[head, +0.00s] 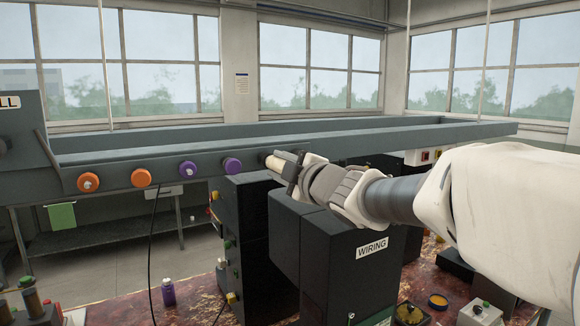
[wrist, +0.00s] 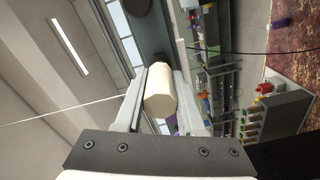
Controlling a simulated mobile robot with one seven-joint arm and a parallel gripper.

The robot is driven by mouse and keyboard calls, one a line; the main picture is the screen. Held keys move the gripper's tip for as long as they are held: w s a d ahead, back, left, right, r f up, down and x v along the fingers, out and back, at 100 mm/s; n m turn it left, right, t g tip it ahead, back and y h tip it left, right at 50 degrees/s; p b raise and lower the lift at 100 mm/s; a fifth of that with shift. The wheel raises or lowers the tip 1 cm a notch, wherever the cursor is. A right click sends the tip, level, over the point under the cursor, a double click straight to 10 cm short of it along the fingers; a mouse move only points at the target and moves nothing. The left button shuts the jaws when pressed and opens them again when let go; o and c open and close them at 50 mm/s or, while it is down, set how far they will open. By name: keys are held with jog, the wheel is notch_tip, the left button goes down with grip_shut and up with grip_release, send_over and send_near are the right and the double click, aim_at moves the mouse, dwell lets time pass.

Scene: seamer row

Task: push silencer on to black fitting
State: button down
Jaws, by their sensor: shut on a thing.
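My gripper (head: 285,164) is shut on a cream silencer (wrist: 160,92), which sticks out between the fingers. In the head view the silencer (head: 275,162) points left at the face of the grey rail. The black fitting (head: 266,156) shows there as a dark bit at the silencer's tip, mostly hidden. In the wrist view a dark round end (wrist: 160,59) shows just beyond the silencer's far end, roughly in line with it. I cannot tell whether the silencer touches the fitting or is around it.
The long grey rail (head: 330,145) carries two orange fittings (head: 141,177) and two purple fittings (head: 232,166) to the left. A dark cabinet marked WIRING (head: 345,270) stands close below my arm. A purple bottle (head: 168,292) and small boxes stand on the stained bench.

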jog(key=shift+w+a, duration=0.2)
jog(key=shift+w, duration=0.1)
jog(key=shift+c, duration=2.2)
grip_release()
jog(key=shift+s, duration=0.15)
jog(key=b+v, duration=0.1)
jog(key=v, duration=1.6)
jog(key=shift+s, duration=0.1)
